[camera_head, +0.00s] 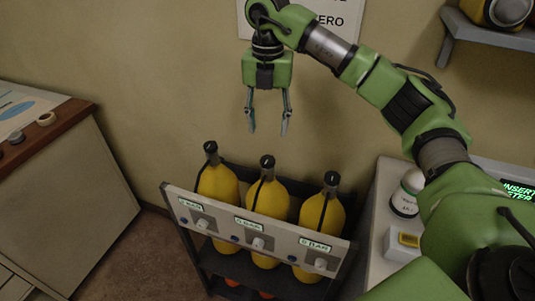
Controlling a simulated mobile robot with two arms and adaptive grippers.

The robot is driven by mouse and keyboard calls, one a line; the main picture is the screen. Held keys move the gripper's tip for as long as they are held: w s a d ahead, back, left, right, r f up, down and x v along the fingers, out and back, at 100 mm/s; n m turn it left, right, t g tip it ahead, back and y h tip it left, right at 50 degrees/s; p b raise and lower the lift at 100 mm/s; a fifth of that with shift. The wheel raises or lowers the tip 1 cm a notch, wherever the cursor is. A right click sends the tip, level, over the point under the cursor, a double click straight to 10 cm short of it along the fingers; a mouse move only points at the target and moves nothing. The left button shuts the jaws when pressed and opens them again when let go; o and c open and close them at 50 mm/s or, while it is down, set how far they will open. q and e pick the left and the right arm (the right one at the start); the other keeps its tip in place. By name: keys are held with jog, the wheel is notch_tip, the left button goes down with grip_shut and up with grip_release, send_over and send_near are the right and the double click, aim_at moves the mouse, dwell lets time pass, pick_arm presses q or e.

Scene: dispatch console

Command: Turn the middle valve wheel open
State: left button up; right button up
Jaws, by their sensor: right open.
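Three yellow cylinders stand in a dark rack behind a pale panel (285,239). The middle cylinder (271,200) has a dark top with a black hose. My right gripper (268,131) hangs open and empty, fingers down, above the middle cylinder's top and apart from it. My left gripper is out of view.
A wooden-topped cabinet (75,115) stands at the left, with small round items on it. A white counter (378,220) at the right holds a white domed device (407,192), a yellow-marked box (403,243) and a green-lit display (518,190). A wall shelf (490,36) is at upper right.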

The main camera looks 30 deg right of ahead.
aim_at(268, 159)
notch_tip(268, 159, down, 10)
jog(key=shift+r+p, duration=0.2)
jog(key=shift+p, duration=0.7)
jog(key=shift+f, duration=0.6)
jog(key=c, duration=1.1)
